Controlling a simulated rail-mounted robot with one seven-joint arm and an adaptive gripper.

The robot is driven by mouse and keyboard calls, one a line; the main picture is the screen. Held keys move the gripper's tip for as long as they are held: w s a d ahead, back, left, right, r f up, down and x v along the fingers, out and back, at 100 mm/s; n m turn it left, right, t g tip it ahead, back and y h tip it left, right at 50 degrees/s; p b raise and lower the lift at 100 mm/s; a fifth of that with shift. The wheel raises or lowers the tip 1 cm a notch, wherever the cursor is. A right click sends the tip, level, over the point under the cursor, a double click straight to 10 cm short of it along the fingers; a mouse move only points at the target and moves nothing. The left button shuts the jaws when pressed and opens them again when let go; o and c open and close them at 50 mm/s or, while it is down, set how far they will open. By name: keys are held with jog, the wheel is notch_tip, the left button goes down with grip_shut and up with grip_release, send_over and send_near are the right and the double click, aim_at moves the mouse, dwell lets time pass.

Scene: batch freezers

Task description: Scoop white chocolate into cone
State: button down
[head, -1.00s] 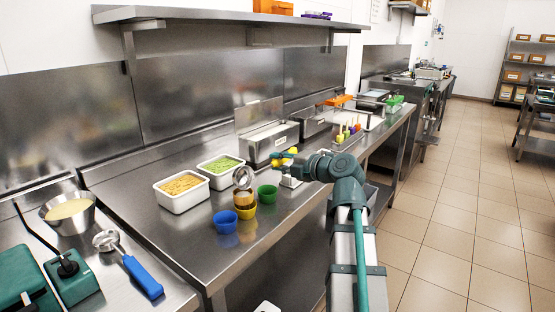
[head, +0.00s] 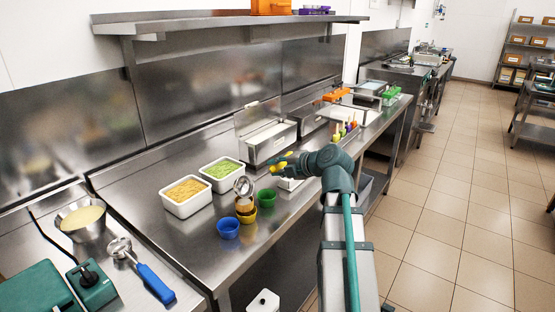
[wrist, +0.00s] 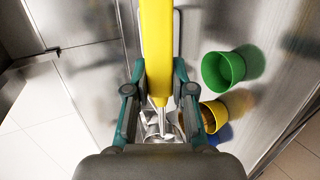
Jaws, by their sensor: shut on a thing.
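My gripper (head: 290,163) is shut on the yellow handle (wrist: 156,45) of a scoop, as the wrist view shows. The scoop's round metal head (head: 243,186) is in front of or above a tan cone (head: 245,204) in the head view; I cannot tell whether they touch. The cone stands in a yellow cup (head: 247,216); the cup also shows in the wrist view (wrist: 213,113), right of the scoop. A steel tub (head: 268,148) with whitish contents sits behind my gripper, its lid raised. What the scoop head holds is unclear.
White tubs of orange (head: 187,204) and green (head: 222,175) contents stand left of the cone. A blue cup (head: 228,229) and a green cup (head: 266,197) flank it. A blue-handled scoop (head: 152,280) and a steel bowl of cream contents (head: 80,218) are at lower left.

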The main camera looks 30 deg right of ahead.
jog(key=shift+w+r+g+h+p, duration=0.1)
jog(key=shift+r+g+h+p, duration=0.35)
jog(key=shift+p, duration=1.35)
jog(key=shift+w+r+g+y+p, duration=0.15)
jog(key=shift+g+p, duration=0.6)
jog(key=shift+p, duration=1)
jog(key=g+p, duration=0.1)
jog(key=p, duration=0.1)
jog(key=g+h+p, duration=0.1)
jog(key=p, duration=0.2)
jog(key=g+p, duration=0.1)
jog(key=p, duration=0.2)
jog(key=shift+w+a+r+h, duration=0.25)
jog(key=shift+r+h, duration=0.05)
jog(key=g+p, duration=0.1)
jog(key=p, duration=0.1)
jog(key=h+p, duration=0.1)
jog(key=shift+w+a+r+n+g+p, duration=0.1)
jog(key=shift+w+r+n+g+p, duration=0.1)
jog(key=shift+w+n+g+p, duration=0.15)
jog(key=shift+w+a+r+g+h+p, duration=0.2)
jog(key=shift+r+g+h+p, duration=0.3)
jog(key=shift+g+p, duration=0.85)
jog(key=shift+w+a+r+g+h+p, duration=0.15)
jog(key=shift+r+g+h+p, duration=0.55)
jog(key=shift+p, duration=1.05)
jog(key=shift+d+f+y, duration=0.1)
jog(key=shift+f+y, duration=0.1)
jog(key=shift+y, duration=0.1)
